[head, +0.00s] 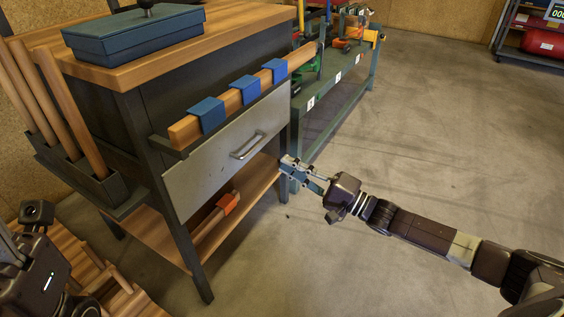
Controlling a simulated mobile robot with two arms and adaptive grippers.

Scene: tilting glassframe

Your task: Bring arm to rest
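My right arm reaches in from the right edge over the concrete floor. Its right gripper (292,174) is beside the near right leg of the workbench (190,60), close to the right end of the grey drawer front (225,150). Its fingertips look spread, with nothing clearly held between them. I cannot tell whether it touches the bench. My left arm shows at the bottom left corner, low and close to the camera. Its gripper (10,243) is only partly visible, and its fingers are unclear. The drawer looks shut, with a metal handle (248,145) on its front.
A wooden bar with blue clamps (243,96) runs along the bench front. A blue box (135,35) lies on top. A dark holder with wooden poles (100,190) stands left. A green rack (345,90) stands behind the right gripper. The floor (450,140) at right is clear.

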